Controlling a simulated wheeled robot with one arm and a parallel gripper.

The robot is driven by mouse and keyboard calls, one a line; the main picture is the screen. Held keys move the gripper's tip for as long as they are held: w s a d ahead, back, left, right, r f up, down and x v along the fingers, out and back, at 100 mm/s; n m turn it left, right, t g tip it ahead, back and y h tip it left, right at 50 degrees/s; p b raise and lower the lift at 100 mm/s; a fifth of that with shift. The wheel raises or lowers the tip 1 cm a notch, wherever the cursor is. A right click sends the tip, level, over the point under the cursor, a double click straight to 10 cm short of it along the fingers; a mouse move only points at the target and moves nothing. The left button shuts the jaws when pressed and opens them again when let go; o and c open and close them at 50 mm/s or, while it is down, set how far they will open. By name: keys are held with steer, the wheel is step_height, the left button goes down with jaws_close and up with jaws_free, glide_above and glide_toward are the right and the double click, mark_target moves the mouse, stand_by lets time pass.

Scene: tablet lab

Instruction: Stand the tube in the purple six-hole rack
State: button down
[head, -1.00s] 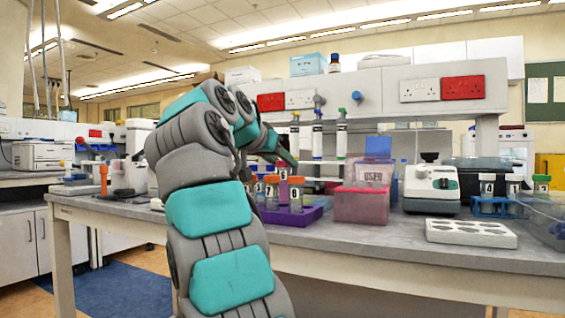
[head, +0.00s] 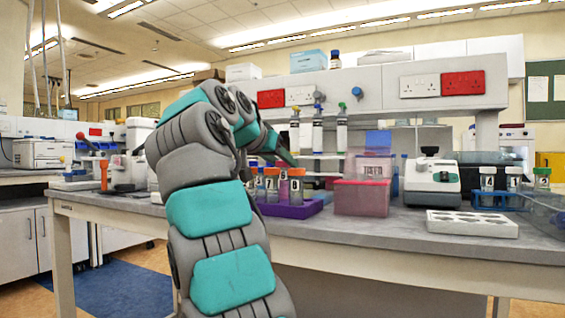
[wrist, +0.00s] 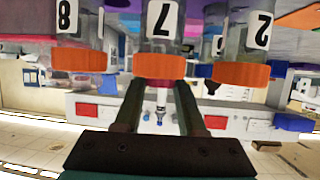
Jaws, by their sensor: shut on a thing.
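I cannot tell whether the held tube's lower end is in a hole.
A pink box (head: 361,200) stands just right of the rack. Farther right are a white instrument (head: 432,182), a white block with holes (head: 472,224) and a blue rack of tubes (head: 488,199). A shelf with pipettes (head: 318,135) is behind. Bare bench (head: 390,232) lies in front.

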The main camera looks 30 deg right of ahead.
steer(key=shift+f+b, duration=0.55)
stand_by(0.7)
steer(key=shift+c, duration=2.1)
jaws_free()
steer(key=p+v, duration=0.1)
steer(key=v, duration=0.7)
